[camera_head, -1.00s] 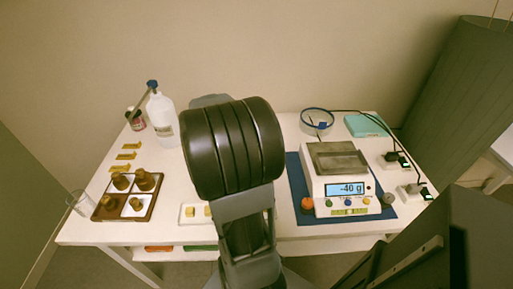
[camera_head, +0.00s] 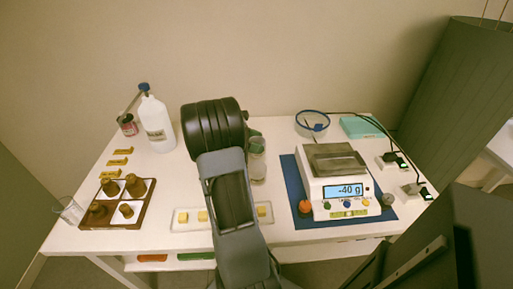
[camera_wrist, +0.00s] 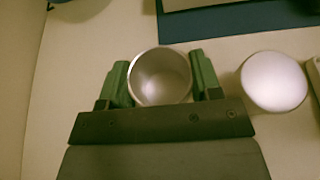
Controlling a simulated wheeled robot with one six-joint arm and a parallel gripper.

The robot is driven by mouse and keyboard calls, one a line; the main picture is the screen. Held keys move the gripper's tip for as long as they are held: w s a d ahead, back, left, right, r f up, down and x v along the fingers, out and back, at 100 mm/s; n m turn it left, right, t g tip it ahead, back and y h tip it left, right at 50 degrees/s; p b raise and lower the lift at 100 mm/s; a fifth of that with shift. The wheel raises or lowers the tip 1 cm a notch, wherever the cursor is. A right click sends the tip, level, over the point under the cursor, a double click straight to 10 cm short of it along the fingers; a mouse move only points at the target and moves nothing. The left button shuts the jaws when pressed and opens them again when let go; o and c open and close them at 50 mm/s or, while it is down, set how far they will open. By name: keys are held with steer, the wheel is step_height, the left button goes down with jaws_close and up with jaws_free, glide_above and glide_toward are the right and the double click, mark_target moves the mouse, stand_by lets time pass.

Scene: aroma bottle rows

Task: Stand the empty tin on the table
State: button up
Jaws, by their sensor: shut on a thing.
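My gripper (camera_wrist: 160,82) is shut on the empty tin (camera_wrist: 160,77), with one green finger on each side of its wall. The wrist view looks down into the tin's open round mouth, and it looks empty inside. In the head view the tin (camera_head: 257,168) shows as a pale upright cylinder just right of my black wrist, below a green finger. It is over the white table (camera_head: 285,232), left of the blue mat. I cannot tell whether its base touches the table.
A scale (camera_head: 340,180) reading -40 g stands on the blue mat (camera_head: 290,190). A white round object (camera_wrist: 273,82) is close beside the tin. A white tray (camera_head: 183,226) lies in front. A bottle (camera_head: 157,125) and a brown sectioned tray (camera_head: 114,227) are at the left.

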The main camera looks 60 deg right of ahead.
steer(key=shift+f, duration=0.95)
steer(key=shift+f, duration=0.15)
steer(key=o, duration=0.9)
steer(key=shift+r, duration=0.25)
steer(key=p+v, duration=0.2)
steer(key=v, duration=1)
steer(key=s+a+m+t+y, duration=0.3)
steer(key=a+t, duration=0.4)
steer(key=a, duration=0.9)
steer(key=s+a+m+t+y, duration=0.3)
steer(key=a+t, duration=0.4)
steer(key=a, duration=0.9)
steer(key=shift+m+y, duration=0.7)
steer(key=shift+y, duration=0.1)
